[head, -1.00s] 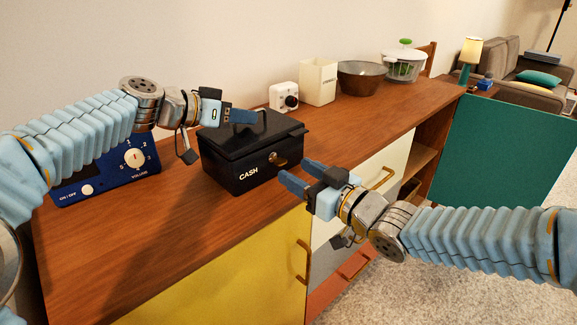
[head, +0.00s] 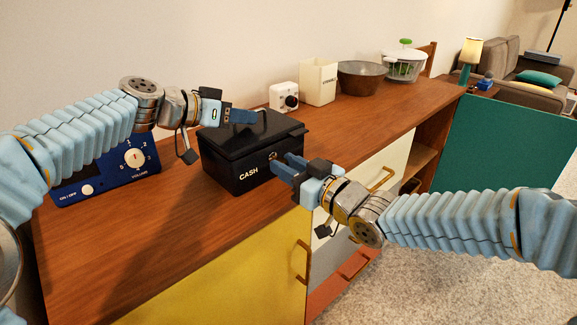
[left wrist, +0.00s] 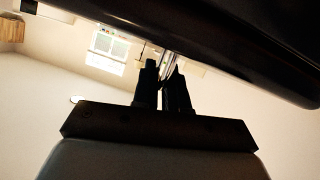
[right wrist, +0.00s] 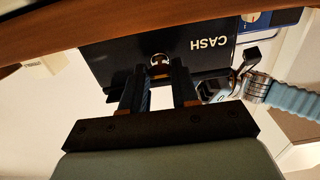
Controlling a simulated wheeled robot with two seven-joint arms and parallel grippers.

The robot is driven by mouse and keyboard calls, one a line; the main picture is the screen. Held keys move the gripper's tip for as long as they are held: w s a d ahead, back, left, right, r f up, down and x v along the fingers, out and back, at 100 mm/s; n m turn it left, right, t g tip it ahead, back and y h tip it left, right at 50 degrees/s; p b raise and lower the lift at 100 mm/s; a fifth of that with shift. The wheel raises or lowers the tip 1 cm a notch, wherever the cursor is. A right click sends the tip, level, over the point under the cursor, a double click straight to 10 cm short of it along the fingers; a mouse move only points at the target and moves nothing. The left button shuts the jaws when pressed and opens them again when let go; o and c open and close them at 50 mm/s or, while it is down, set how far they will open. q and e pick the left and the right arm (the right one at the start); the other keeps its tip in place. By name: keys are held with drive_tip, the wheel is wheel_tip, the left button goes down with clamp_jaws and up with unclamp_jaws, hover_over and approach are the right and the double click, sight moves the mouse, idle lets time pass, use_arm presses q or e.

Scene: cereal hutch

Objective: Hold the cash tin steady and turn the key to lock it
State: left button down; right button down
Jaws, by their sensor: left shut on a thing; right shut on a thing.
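The black cash tin (head: 225,170) stands closed on the wooden cabinet top, with CASH on its front. My left gripper (head: 258,118) is shut on the metal handle (head: 265,121) at the lid. In the left wrist view the thin handle shows between the fingertips, under the dark tin (left wrist: 230,30). My right gripper (head: 282,163) is at the tin's front, shut on the brass-coloured key (right wrist: 160,61) at the lock. The fingers partly cover the key, so its exact angle is hard to tell.
A blue radio (head: 105,170) stands left of the tin, behind my left arm. A white timer-like box (head: 283,96), a cream canister (head: 318,82), a brown bowl (head: 360,78) and a salad spinner (head: 404,66) stand behind right. The cabinet top's front left is clear.

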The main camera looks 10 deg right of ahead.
drive_tip(key=shift+m, duration=0.5)
drive_tip(key=m, duration=1.3)
drive_tip(key=shift+m+t, duration=0.3)
drive_tip(key=shift+m, duration=1.7)
use_arm(q)
drive_tip(key=shift+a, duration=0.1)
use_arm(e)
drive_tip(key=shift+m, duration=0.3)
drive_tip(key=c, duration=0.8)
unclamp_jaws()
drive_tip(key=shift+c, duration=0.2)
